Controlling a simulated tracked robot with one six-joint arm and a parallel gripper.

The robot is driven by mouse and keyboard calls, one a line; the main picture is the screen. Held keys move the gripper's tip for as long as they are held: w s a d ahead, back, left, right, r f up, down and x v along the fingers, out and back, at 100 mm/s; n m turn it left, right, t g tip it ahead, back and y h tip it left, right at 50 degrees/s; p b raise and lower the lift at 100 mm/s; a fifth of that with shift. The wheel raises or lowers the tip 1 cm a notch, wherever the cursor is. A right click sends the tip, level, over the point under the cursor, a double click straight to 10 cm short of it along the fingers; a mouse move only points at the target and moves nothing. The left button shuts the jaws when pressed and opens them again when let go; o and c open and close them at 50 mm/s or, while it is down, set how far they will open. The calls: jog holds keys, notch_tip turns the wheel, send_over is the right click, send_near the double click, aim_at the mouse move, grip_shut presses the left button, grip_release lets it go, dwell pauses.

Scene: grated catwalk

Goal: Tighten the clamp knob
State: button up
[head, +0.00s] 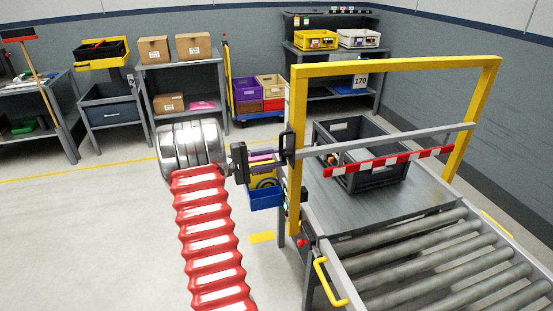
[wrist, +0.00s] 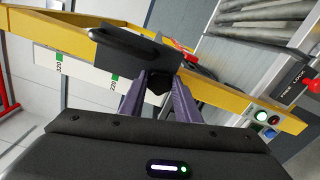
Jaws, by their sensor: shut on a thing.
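My gripper (head: 274,157) reaches from the left to the yellow frame's near post (head: 297,130). In the wrist view my gripper's (wrist: 158,86) two purple fingers are shut on a small black part, seemingly the clamp knob (wrist: 157,82). It sits below a black plate with a loop handle (wrist: 128,44), on the yellow frame. The handle (head: 286,146) also shows in the head view. The knob is mostly covered by the fingers, and its turn angle cannot be told. A white scale (wrist: 88,75) with green marks runs along the frame.
A grey bar (head: 400,140) and a red-white striped bar (head: 390,159) cross the frame. A dark crate (head: 347,130) stands behind them on the conveyor. Rollers (head: 430,255) and a yellow handle (head: 327,283) lie to the front right. A button panel (wrist: 267,124) is near my gripper. Floor at left is clear.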

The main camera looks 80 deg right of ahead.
jog(key=m, duration=0.4)
jog(key=shift+s+a+f+m, duration=0.1)
jog(key=shift+s+f+m, duration=0.1)
jog(key=shift+m, duration=0.1)
jog(key=shift+f+m, duration=0.1)
jog(key=shift+m, duration=2)
jog(key=o, duration=1)
jog(key=shift+o, duration=0.2)
jog(key=shift+w, duration=0.1)
jog(key=shift+r, duration=0.2)
